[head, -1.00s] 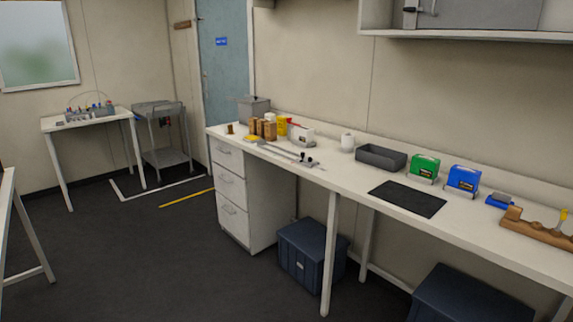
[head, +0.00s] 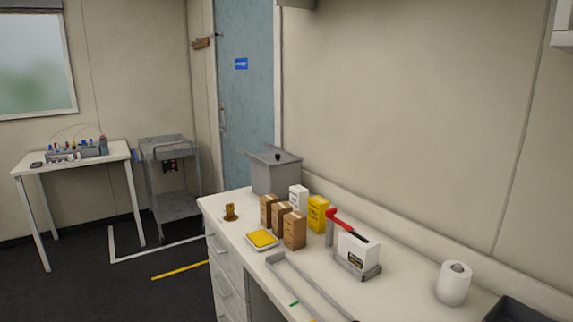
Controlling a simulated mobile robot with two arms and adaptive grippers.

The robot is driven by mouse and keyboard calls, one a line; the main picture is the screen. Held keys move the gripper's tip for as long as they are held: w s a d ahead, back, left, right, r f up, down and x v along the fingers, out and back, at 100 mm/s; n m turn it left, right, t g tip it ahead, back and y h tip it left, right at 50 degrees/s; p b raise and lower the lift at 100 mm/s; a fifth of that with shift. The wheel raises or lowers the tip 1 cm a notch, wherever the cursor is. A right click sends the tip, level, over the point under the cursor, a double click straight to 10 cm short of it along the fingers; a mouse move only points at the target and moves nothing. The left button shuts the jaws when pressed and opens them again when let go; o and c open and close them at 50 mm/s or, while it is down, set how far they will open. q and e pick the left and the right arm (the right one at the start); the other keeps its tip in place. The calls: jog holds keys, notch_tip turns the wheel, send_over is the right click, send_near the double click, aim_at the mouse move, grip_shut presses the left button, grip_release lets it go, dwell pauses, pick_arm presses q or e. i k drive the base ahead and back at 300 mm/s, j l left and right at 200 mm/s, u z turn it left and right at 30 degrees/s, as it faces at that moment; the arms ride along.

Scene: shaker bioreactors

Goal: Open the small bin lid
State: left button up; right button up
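A small grey bin (head: 272,176) stands at the far left end of the white bench, near the blue door.
On the bench (head: 215,205), several brown boxes (head: 294,229), a yellow box (head: 318,214) and a white box (head: 299,197) stand in front of the bin. A red-handled device (head: 357,252) and a paper roll (head: 454,283) are further right. The floor (head: 110,290) left of the bench is clear.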

aim_at(277, 158)
jog(key=i+z, duration=0.25)
jog(key=z, duration=0.25)
jog(key=i+j+z, duration=0.15)
jog(key=j+z, duration=0.15)
jog(key=i+j+z, duration=0.1)
jog(key=j+z, duration=0.25)
jog(key=j, duration=0.15)
jog(key=j+z, duration=0.3)
jog(key=i+j, duration=0.05)
jog(key=j, duration=0.1)
